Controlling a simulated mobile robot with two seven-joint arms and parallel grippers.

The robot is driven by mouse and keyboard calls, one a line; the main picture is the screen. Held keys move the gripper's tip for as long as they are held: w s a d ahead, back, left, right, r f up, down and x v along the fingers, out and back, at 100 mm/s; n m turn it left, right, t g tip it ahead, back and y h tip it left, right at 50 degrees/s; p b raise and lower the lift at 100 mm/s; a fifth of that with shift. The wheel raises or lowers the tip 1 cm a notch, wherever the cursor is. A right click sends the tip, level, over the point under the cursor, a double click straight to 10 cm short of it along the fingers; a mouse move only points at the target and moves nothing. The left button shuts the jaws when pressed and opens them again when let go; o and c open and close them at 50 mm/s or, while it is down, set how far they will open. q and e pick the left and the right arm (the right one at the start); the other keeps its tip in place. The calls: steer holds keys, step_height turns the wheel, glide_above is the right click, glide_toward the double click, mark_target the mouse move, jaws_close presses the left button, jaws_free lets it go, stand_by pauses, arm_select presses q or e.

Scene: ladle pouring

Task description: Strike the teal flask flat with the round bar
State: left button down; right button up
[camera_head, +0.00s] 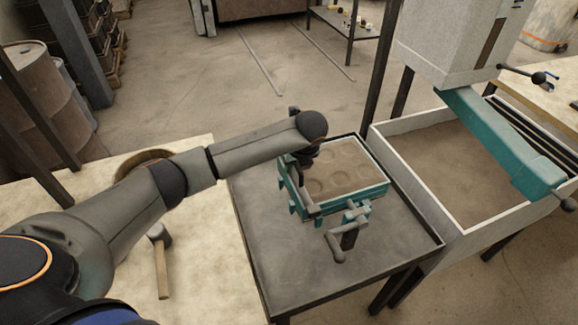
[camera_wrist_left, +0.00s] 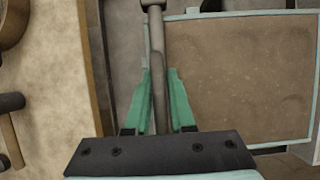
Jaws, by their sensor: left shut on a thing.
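The teal flask (camera_head: 374,199) sits on the dark metal table, filled with brown sand that shows several shallow round dents. In the left wrist view its sand (camera_wrist_left: 245,75) and pale teal rim (camera_wrist_left: 240,13) are on the right. My left gripper (camera_head: 303,172) is over the flask's left side, partly hidden by my arm. In the wrist view its green fingers (camera_wrist_left: 160,105) are shut on the grey round bar (camera_wrist_left: 157,55). The bar shows beside the sand, at the flask's left edge; whether it touches the flask I cannot tell. My right gripper is not in view.
A bench (camera_head: 205,255) at left holds a mallet (camera_head: 161,262) and a round wooden-rimmed item (camera_head: 142,161). A white-rimmed sand bin (camera_head: 408,178) and teal beam (camera_head: 505,145) are right. The table's front left (camera_head: 275,250) is clear.

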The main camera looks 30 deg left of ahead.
mark_target(338, 158)
arm_select(q)
steer(key=shift+w+d, duration=1.2)
steer(key=shift+w, duration=0.15)
steer(key=shift+w+d+f+b, duration=0.1)
steer(key=shift+w+d+b, duration=0.8)
steer(key=shift+w+d, duration=0.6)
steer(key=shift+w+d+b, duration=0.85)
steer(key=shift+w+b, duration=0.1)
steer(key=shift+b, duration=0.15)
steer(key=shift+w+d, duration=0.2)
steer(key=shift+w, duration=0.05)
steer(key=w+d+b, duration=0.1)
steer(key=b, duration=0.1)
steer(key=shift+w+b, duration=0.1)
steer(key=shift+b, duration=0.3)
steer(key=shift+w+d+b, duration=0.4)
steer(key=shift+w+b, duration=0.2)
steer(key=shift+b, duration=0.7)
steer(key=shift+r, duration=0.2)
